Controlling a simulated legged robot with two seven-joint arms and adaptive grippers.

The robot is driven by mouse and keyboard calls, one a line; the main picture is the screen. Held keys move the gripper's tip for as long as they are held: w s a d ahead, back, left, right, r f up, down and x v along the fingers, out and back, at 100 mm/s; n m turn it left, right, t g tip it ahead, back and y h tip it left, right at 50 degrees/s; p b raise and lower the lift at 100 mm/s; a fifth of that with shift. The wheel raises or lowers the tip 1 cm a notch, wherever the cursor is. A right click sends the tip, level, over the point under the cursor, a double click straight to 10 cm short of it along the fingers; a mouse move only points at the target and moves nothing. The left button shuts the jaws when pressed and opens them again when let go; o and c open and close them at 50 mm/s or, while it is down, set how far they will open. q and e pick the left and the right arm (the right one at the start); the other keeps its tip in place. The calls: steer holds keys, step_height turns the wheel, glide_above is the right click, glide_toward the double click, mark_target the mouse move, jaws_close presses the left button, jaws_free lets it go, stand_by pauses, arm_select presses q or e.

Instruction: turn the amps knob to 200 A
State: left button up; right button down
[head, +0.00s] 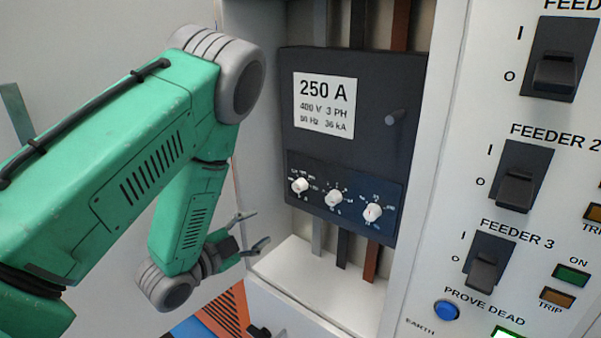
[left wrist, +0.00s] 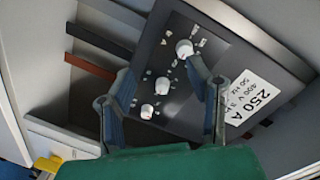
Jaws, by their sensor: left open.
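A dark breaker panel (head: 360,160) labelled 250 A carries a row of three white knobs: a left knob (head: 300,186), a middle knob (head: 334,198) and a right knob (head: 373,213). The lettering around them is too small to tell which is amps. My left gripper (head: 260,228) is open and empty, left of and below the knobs. In the left wrist view, its fingers (left wrist: 160,78) spread in front of the panel. The left knob (left wrist: 184,48) shows close to one fingertip, with the middle knob (left wrist: 162,85) and right knob (left wrist: 147,112) between the fingers. Contact cannot be told.
A dark peg (head: 395,117) sticks out of the breaker's face. A white ledge (head: 318,280) lies below it, with busbars (head: 372,262) between. The panel at right has feeder switches (head: 517,185) and a blue button (head: 446,310). The cabinet's side wall stands at left.

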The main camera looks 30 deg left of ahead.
mark_target(296, 190)
arm_select(q)
steer(key=shift+m+t, duration=0.6)
steer(key=w+r+p, duration=0.1)
steer(key=w, duration=0.3)
steer(key=w+r, duration=0.1)
steer(key=w, duration=0.4)
steer(key=w+d+r+p, duration=0.1)
steer(key=w, duration=0.4)
steer(key=shift+w+d+r+p, duration=0.1)
steer(key=shift+w+r+p, duration=0.05)
steer(key=shift+r+p, duration=0.2)
steer(key=shift+w+d, duration=0.1)
steer(key=shift+d, duration=0.2)
steer(key=shift+c, duration=0.8)
steer(key=shift+d+h, duration=0.15)
steer(key=shift+h, duration=0.25)
jaws_close()
steer(key=shift+s+a+f, duration=0.15)
steer(key=shift+s+a, duration=0.05)
steer(key=shift+a, duration=0.2)
arm_select(e)
steer(key=r, duration=0.3)
steer(key=shift+s+a+r, duration=0.1)
steer(key=shift+a+r, duration=0.1)
arm_select(q)
steer(key=shift+d, duration=0.1)
arm_select(e)
steer(key=shift+d, duration=0.1)
